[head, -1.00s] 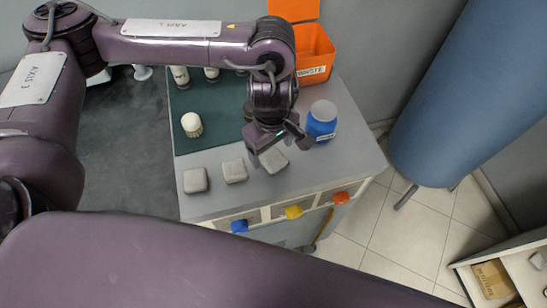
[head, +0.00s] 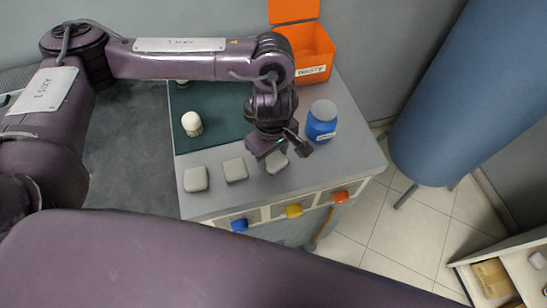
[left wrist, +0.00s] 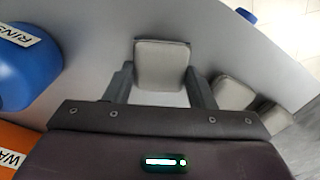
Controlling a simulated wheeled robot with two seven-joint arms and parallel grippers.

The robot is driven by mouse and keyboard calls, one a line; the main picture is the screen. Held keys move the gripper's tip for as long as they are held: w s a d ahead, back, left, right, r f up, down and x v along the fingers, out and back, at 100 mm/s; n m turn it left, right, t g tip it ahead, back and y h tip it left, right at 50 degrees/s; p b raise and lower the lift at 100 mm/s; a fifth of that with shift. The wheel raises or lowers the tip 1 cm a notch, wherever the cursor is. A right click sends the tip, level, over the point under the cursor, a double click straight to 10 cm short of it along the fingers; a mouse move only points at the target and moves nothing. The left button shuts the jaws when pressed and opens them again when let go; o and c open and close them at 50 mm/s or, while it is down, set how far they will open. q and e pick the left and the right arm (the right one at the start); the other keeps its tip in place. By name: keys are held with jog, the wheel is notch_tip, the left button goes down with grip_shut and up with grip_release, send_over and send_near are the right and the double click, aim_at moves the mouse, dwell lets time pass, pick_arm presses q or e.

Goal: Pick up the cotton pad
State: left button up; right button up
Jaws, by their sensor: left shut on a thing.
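Three grey-white cotton pads sit in a row along the front of the counter. The right one (head: 276,163) is between the fingers of my left gripper (head: 279,156), which is shut on it. The left wrist view shows that pad (left wrist: 162,64) between the two fingers, at their tips. The middle pad (head: 235,169) and the left pad (head: 195,179) lie free on the counter. Part of the held pad is hidden by my gripper in the head view. I cannot tell whether it touches the counter. My right gripper is not in view.
A blue jar with a grey lid (head: 321,121) stands just right of my left gripper. An orange waste bin (head: 313,58) is behind it. A white-topped brush or bottle (head: 192,124) stands on the green mat (head: 218,112). Blue, yellow and orange drawer handles line the counter front.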

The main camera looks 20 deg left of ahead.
aim_at(272, 156)
pick_arm(q)
jog(key=shift+r, duration=0.15)
notch_tip(272, 156, up, 20)
dwell(0.6)
